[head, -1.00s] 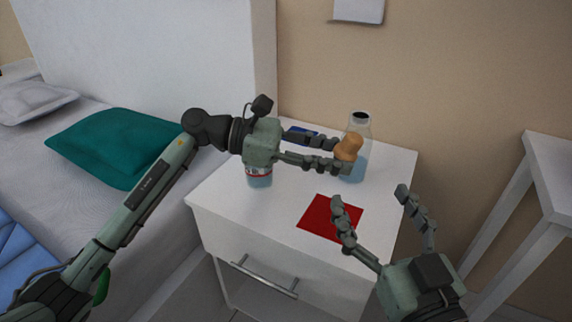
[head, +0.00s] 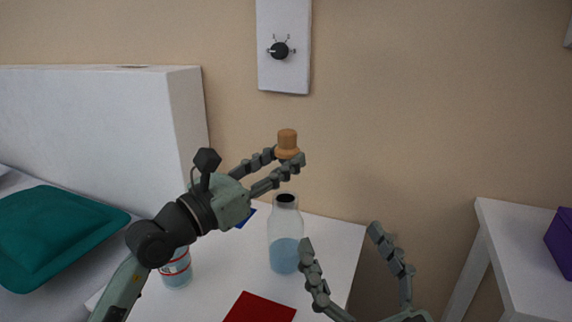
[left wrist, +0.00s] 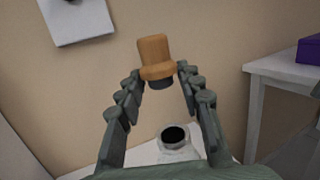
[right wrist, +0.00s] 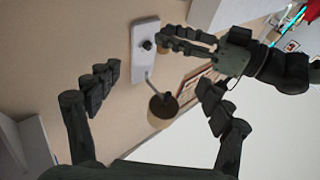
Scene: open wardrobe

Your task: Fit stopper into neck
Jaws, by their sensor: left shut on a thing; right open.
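The tan stopper (head: 287,142) is upright, its wide knob on top, between the fingertips of my left gripper (head: 288,157), which is shut on it. In the left wrist view the stopper (left wrist: 155,55) shows a dark lower end. The clear bottle (head: 285,238), part full of blue liquid, stands upright on the white nightstand. Its open dark neck (head: 286,198) is below the stopper, with a clear gap between them. The neck also shows in the left wrist view (left wrist: 175,135). My right gripper (head: 340,236) is open and empty, right of the bottle.
A red sheet (head: 260,309) lies at the front and a blue item (head: 246,217) at the back. A wall box with a dial (head: 283,75) hangs behind.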

